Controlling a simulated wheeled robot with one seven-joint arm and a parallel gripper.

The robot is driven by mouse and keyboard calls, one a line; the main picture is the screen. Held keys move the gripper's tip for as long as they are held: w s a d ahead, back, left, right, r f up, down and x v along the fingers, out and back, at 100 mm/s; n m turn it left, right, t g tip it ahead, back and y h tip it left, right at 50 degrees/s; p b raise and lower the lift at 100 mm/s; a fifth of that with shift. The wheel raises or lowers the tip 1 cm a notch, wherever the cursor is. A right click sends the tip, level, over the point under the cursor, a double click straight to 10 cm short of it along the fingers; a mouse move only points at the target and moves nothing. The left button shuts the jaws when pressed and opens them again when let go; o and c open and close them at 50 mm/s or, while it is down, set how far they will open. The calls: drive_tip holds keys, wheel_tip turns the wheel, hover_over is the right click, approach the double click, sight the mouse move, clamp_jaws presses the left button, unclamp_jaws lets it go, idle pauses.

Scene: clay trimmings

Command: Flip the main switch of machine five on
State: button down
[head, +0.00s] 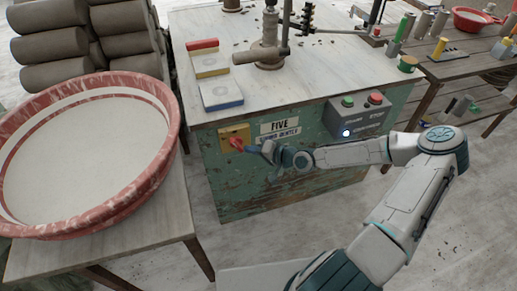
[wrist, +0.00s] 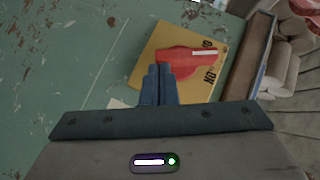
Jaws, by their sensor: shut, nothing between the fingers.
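The main switch is a red rotary handle (head: 236,143) on a yellow plate (head: 226,134), on the green front of the machine labelled FIVE (head: 280,127). In the wrist view, the red handle (wrist: 190,57) has a white stripe pointing right across the yellow plate (wrist: 147,66). My gripper (head: 256,149) is in front of the plate, just right of the handle. In the wrist view its blue fingers (wrist: 158,70) are together and empty, at the handle's lower left edge. I cannot tell whether they touch it.
A grey control box (head: 358,117) with green and red buttons and a lit lamp (head: 346,133) is on the machine's right. A large red-rimmed basin (head: 172,120) stands on a table at left. Clay rolls (head: 75,40) are stacked behind it.

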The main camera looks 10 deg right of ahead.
drive_tip(key=shift+f, duration=0.2)
drive_tip(key=shift+r+p, duration=0.45)
drive_tip(key=shift+r, duration=0.35)
drive_tip(key=shift+d+f, duration=0.1)
